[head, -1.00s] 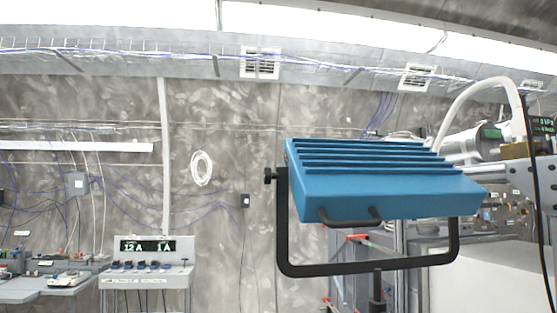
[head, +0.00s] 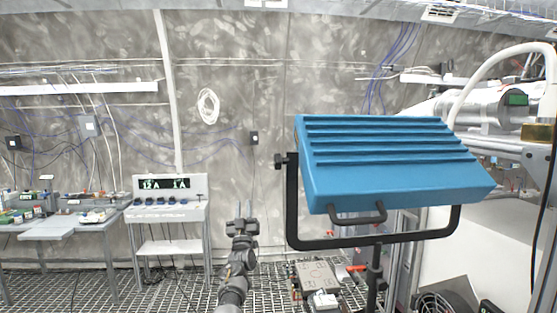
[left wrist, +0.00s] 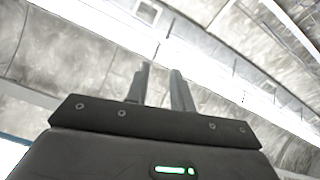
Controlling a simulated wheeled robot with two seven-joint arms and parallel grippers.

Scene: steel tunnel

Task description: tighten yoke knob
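A blue ribbed lamp housing (head: 390,165) with a front handle hangs in a black U-shaped yoke (head: 293,205) in the head view. The black yoke knob (head: 280,161) sticks out at the left, at the top of the yoke's left arm. My left gripper (head: 243,207) points upward, lower and to the left of the knob, apart from it. In the left wrist view its two fingers (left wrist: 161,70) stand apart with nothing between them. My right gripper is not in view.
The yoke stands on a black post (head: 374,275). A grey console (head: 168,205) with displays and a workbench (head: 65,225) stand at the left. Pipes and a metal frame (head: 405,250) are at the right. Wall and open air lie around the knob's left side.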

